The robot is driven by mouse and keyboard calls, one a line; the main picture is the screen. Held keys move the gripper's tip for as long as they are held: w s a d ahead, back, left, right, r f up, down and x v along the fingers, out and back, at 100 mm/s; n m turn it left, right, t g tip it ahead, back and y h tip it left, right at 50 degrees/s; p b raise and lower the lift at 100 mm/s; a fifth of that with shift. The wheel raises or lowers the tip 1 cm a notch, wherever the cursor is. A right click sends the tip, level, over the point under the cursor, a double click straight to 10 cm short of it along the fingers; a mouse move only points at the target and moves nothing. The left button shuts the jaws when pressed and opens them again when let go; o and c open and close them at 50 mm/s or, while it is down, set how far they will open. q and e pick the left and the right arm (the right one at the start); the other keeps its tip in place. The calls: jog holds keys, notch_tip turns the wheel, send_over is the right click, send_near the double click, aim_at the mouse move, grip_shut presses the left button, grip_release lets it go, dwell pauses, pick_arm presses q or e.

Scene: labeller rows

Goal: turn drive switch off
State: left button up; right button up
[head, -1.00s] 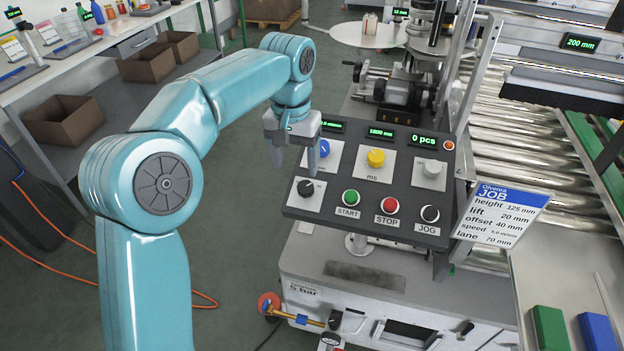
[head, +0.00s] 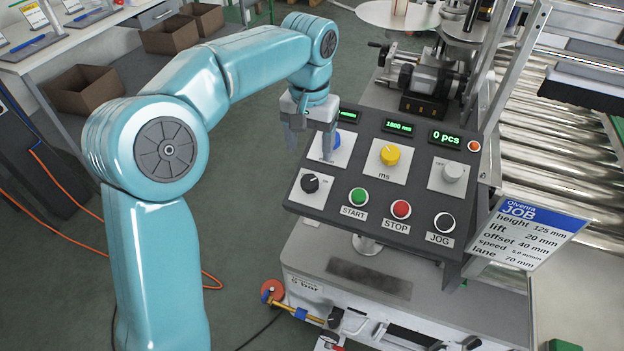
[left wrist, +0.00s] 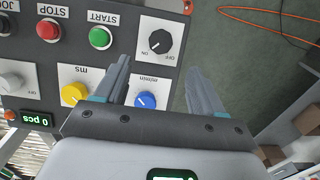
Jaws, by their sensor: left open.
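The control panel (head: 412,215) has a black rotary switch (head: 310,183) on a white plate at its lower left corner. In the left wrist view this black switch (left wrist: 160,41) carries ON and OFF marks, and its pointer line slants; its name is too small to read. My left gripper (head: 309,147) hangs above the panel's left edge, near the blue knob (head: 333,138), pointing down. In the left wrist view its fingers (left wrist: 157,66) are apart and empty, with the black switch beyond the gap between their tips. It does not visibly touch the switch. My right gripper is not in view.
Close by are the green START button (head: 358,196), red STOP button (head: 401,208), yellow knob (head: 390,155) and a grey switch (head: 452,173) with an OFF mark. A job card (head: 527,232) stands at the right. Open floor lies left of the panel.

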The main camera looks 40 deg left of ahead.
aim_at(309, 181)
pick_arm(q)
jog(key=f, duration=0.5)
jog(key=f+b, duration=0.1)
jog(key=f, duration=0.4)
jog(key=shift+s+f, duration=0.2)
jog(key=shift+f, duration=0.05)
jog(key=c, duration=1.1)
